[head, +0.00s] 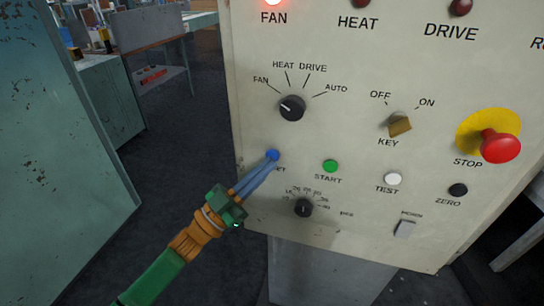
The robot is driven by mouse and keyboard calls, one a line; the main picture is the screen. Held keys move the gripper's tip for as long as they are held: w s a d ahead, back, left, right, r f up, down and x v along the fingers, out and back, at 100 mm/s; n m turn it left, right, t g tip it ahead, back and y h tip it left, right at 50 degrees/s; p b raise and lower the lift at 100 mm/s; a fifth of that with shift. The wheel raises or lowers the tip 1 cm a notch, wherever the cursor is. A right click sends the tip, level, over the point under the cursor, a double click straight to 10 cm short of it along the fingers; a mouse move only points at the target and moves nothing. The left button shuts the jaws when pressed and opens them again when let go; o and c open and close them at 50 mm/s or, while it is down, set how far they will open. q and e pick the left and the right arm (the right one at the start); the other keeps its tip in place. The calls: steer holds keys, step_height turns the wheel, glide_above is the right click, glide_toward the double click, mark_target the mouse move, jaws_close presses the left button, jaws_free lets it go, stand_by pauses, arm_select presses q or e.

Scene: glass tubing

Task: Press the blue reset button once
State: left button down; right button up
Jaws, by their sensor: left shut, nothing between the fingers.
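The blue reset button (272,155) is at the left of the lower button row on the cream control panel (345,130). Its label is mostly hidden behind my gripper; only the end letters show. My left gripper (268,163) comes in from the lower left, shut and empty, with its blue-grey fingertips at the button's lower edge in the picture. I cannot tell whether the tips touch the button or how far it is pushed in. My right gripper is not in view.
Near the blue button are the green START button (330,166), a selector knob (292,107) and a small dial (304,208). Further right are the white TEST button (393,178), black ZERO button (458,190), key switch (399,124) and red STOP button (501,146). The FAN lamp (273,2) glows.

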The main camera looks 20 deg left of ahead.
arm_select(q)
steer(key=shift+w, duration=0.45)
stand_by(0.6)
stand_by(0.4)
steer(key=shift+s+p, duration=0.3)
steer(key=shift+s, duration=0.45)
steer(key=s+p, duration=0.2)
steer(key=s, duration=0.3)
steer(key=shift+p, duration=0.35)
